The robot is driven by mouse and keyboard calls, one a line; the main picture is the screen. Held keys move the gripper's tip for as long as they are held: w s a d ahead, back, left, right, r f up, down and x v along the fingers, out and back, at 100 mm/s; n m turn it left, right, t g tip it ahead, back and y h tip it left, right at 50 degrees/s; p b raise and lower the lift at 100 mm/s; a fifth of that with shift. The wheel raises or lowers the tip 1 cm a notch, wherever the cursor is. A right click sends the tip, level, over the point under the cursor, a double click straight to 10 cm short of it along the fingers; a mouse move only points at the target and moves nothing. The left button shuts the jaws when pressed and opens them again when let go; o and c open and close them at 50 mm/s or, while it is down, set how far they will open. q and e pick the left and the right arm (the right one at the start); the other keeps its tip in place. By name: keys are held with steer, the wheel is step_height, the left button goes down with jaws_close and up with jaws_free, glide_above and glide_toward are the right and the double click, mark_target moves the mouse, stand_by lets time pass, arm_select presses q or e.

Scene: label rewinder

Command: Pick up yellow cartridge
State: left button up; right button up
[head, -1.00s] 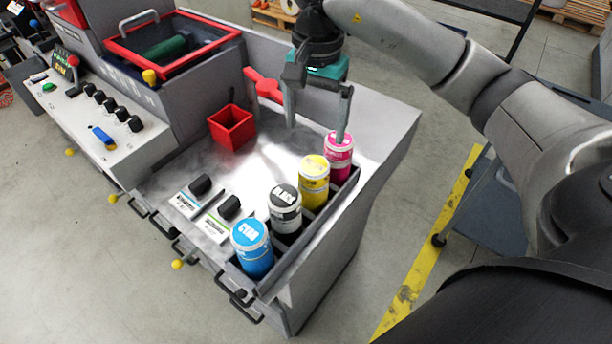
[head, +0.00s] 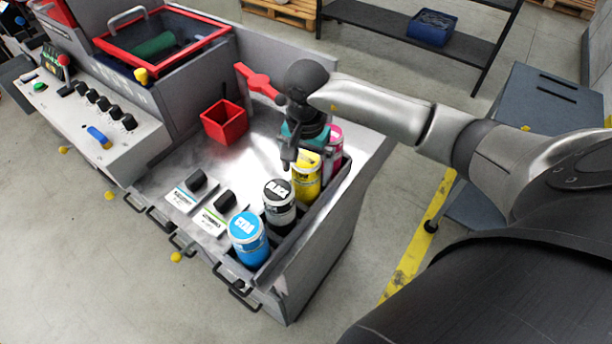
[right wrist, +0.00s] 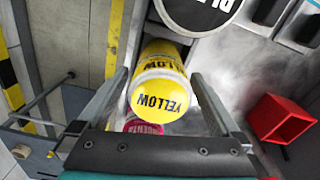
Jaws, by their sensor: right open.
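The yellow cartridge (head: 306,182) stands upright in a slot of the rack at the right side of the machine top, between the black cartridge (head: 279,203) and the magenta cartridge (head: 335,138). In the right wrist view the yellow cartridge (right wrist: 160,88) lies between the two fingers of my right gripper (right wrist: 162,92), which is open. In the head view my right gripper (head: 290,160) is just above and behind the yellow cartridge and hides part of its lid. I cannot tell if a finger touches it. My left gripper is not in view.
The cyan cartridge (head: 248,240) stands at the rack's near end. A red open box (head: 225,123) and a red lever (head: 258,80) are farther back. A blue bin (head: 432,27) rests on a shelf behind.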

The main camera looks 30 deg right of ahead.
steer(key=shift+f, duration=0.8)
steer(key=shift+c, duration=0.4)
steer(key=shift+r, duration=0.1)
jaws_close()
